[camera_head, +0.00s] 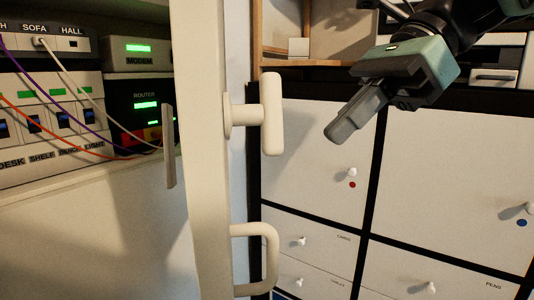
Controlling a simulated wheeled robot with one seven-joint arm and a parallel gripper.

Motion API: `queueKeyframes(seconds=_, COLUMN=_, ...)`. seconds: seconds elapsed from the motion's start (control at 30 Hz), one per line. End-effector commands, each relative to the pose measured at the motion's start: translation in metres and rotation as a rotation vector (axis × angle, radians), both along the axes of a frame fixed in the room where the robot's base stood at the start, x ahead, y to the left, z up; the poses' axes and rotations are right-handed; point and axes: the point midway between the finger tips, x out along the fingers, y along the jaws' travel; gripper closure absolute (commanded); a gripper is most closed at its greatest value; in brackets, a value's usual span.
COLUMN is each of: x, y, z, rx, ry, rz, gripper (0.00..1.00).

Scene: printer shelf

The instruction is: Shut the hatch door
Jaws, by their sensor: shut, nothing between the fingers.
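The hatch door (205,170) is a cream panel seen nearly edge-on in the head view, standing open in front of the recess at left. A T-shaped cream handle (271,115) sticks out from its right face. A second, D-shaped cream handle (272,255) sits lower on the same face. A thin grey plate (169,146) shows at the door's left side. My gripper (340,132) is at upper right, pointing down and left. It is shut and empty, apart from both handles, to the right of the T-shaped one.
The recess holds a modem (138,54), a router (145,110) and a switch panel (45,120) with loose coloured cables. At right stands a white cabinet (440,180) with small knobs, below a wooden shelf (300,62). Space between the handle and my gripper looks clear.

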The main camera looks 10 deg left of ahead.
Motion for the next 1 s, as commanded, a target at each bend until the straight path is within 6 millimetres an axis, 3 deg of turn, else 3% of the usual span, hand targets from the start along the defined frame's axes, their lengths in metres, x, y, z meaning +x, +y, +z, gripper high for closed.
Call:
queueKeyframes(seconds=0.47, x=-0.024, y=0.060, z=-0.063, rx=-0.003, ry=0.000, rz=0.002, gripper=1.00)
queueKeyframes(seconds=0.7, x=-0.034, y=0.090, z=-0.063, rx=-0.002, ry=-0.003, rz=0.001, gripper=1.00)
queueKeyframes(seconds=1.0, x=-0.037, y=0.098, z=-0.064, rx=-0.001, ry=-0.005, rz=-0.001, gripper=1.00)
